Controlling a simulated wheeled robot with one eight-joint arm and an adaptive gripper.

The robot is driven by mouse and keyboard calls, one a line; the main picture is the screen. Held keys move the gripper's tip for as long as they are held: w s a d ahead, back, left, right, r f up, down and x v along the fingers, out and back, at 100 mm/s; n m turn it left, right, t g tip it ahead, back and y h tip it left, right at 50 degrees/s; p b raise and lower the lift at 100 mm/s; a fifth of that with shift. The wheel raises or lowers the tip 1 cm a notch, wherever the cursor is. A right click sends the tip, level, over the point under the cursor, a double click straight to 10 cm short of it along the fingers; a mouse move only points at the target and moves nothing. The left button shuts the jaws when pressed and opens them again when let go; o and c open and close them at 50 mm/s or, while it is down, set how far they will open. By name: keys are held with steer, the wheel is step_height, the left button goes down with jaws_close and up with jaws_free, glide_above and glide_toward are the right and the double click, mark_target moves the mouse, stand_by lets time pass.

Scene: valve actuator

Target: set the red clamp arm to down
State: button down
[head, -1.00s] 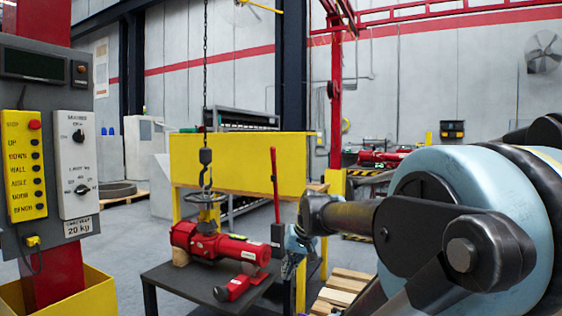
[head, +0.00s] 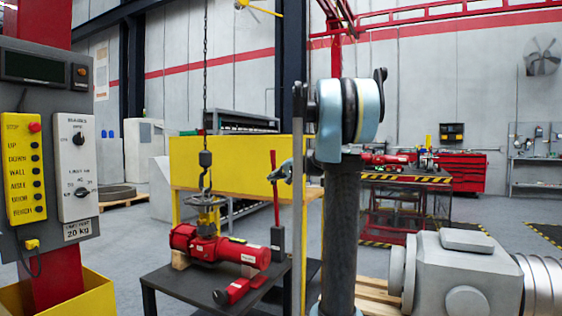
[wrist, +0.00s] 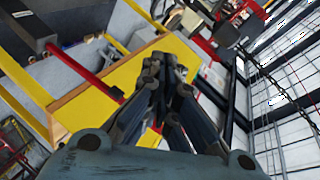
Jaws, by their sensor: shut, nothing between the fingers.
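The red clamp arm (head: 275,188) stands upright on its dark bracket (head: 277,240) at the right of the low dark table. In the wrist view the clamp arm (wrist: 85,72) runs diagonally from a dark block (wrist: 30,25), its free end left of my fingers. My gripper (head: 273,176) is shut and empty beside the upper part of the clamp arm in the head view, partly hidden behind my own arm. Its closed fingers fill the middle of the wrist view (wrist: 164,62). I cannot tell whether they touch the clamp arm.
A red valve actuator (head: 215,245) with a handwheel lies on the low table (head: 185,292). A hook (head: 205,160) hangs on a chain above it. A yellow panel (head: 225,160) stands behind. A control post (head: 45,130) is at left. A red tool cabinet (head: 470,170) stands at the back right.

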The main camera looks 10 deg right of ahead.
steer(key=w+d+r+m+t+h, duration=0.1)
steer(key=w+d+r+m+t, duration=0.2)
steer(key=w+d, duration=0.6)
steer(key=w+d+r+m+t, duration=0.3)
steer(key=w+d, duration=0.2)
steer(key=w, duration=0.9)
steer(key=w+a, duration=0.5)
steer(key=a, duration=0.1)
steer(key=shift+w+a+r, duration=0.3)
steer(key=shift+w+a, duration=0.05)
steer(key=shift+w, duration=0.05)
